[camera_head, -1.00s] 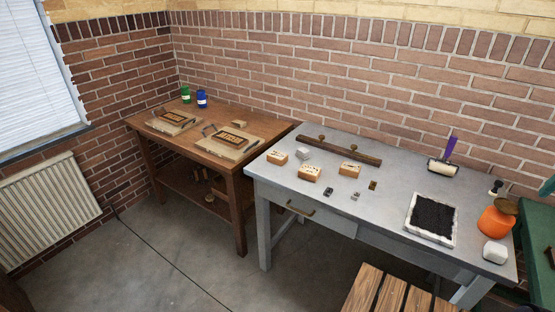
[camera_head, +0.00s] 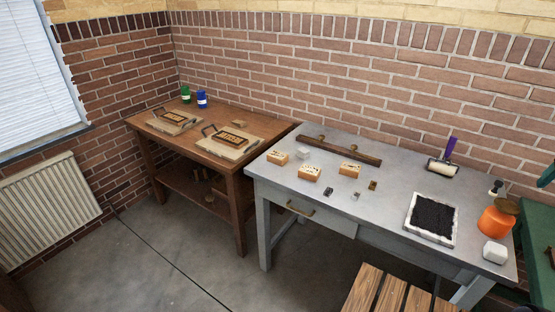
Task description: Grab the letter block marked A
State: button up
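Several small blocks lie on the grey metal table (camera_head: 385,195). Three are pale wooden blocks with dark marks on top: one at the left (camera_head: 277,157), one nearer the front (camera_head: 309,173) and one to the right (camera_head: 350,169). A whitish block (camera_head: 303,153) sits between them. Small dark or metal pieces lie in front: a dark one (camera_head: 328,191), a grey one (camera_head: 356,196) and a brown one (camera_head: 373,185). The marks are too small to read, so I cannot tell which block bears the A. My gripper is not in view.
A wooden bar (camera_head: 340,151) lies behind the blocks. An ink tray (camera_head: 432,219), a roller (camera_head: 443,164), an orange jar (camera_head: 498,219) and a white block (camera_head: 495,252) stand right. A wooden table (camera_head: 183,145) adjoins left. A slatted stool (camera_head: 385,295) stands in front; floor at left is clear.

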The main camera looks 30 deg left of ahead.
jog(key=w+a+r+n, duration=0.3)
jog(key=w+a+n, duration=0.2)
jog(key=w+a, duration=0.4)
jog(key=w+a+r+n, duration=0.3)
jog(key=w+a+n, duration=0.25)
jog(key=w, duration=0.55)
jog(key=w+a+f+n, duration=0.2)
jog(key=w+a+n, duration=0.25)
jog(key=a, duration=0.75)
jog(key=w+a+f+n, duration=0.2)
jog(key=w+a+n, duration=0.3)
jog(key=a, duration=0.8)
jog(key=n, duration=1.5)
send_over(278, 155)
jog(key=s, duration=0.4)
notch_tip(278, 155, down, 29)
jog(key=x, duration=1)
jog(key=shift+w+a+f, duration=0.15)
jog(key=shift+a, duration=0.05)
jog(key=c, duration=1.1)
